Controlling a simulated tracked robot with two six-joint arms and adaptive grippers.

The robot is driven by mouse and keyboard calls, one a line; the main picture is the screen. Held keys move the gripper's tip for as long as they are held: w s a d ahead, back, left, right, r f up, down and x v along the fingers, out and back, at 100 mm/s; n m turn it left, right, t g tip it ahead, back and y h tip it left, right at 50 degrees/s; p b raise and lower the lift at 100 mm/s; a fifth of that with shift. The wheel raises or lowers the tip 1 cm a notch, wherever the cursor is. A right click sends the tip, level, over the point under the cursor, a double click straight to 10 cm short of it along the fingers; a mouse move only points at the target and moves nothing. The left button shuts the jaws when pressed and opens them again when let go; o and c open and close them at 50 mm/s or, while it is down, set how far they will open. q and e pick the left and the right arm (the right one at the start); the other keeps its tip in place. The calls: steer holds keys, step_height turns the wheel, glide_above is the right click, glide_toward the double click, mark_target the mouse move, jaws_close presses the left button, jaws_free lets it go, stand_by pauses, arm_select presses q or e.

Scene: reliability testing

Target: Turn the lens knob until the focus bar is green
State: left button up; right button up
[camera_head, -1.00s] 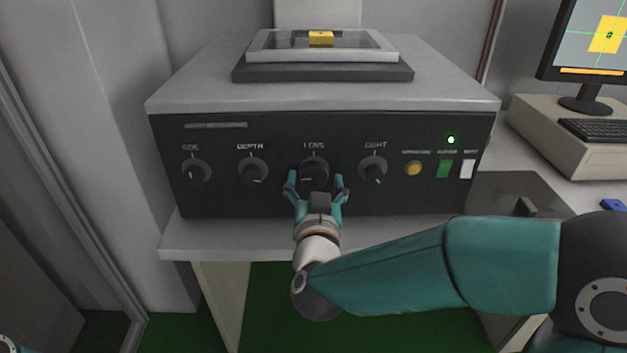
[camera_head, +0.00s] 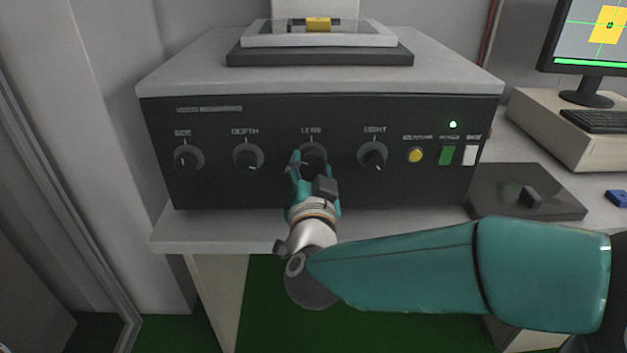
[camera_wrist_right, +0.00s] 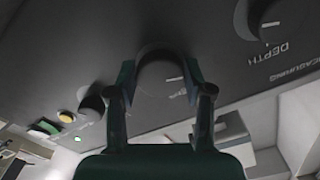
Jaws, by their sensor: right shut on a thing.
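The lens knob (camera_head: 313,156) is a dark round knob below the LENS label on the machine's black front panel. My right gripper (camera_head: 312,172) is shut on it, with its wrist rolled to one side. In the right wrist view the two fingers (camera_wrist_right: 160,85) sit on both sides of the lens knob (camera_wrist_right: 158,75). The focus bar (camera_head: 590,64) is the strip along the bottom of the monitor picture, and it is green. The monitor (camera_head: 590,35) shows a yellow square with green cross lines above it. My left gripper is not in view.
The depth knob (camera_head: 248,155) and light knob (camera_head: 373,155) flank the lens knob. Yellow (camera_head: 415,155), green (camera_head: 447,156) and white (camera_head: 470,155) buttons are at the panel's right. A yellow block (camera_head: 318,24) lies on the stage on top. A keyboard (camera_head: 598,121) stands at right.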

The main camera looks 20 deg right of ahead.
steer(key=o, duration=1.2)
steer(key=shift+c, duration=0.2)
steer(key=shift+s, duration=0.1)
steer(key=v, duration=1.1)
steer(key=shift+s, duration=0.4)
steer(key=shift+a, duration=0.1)
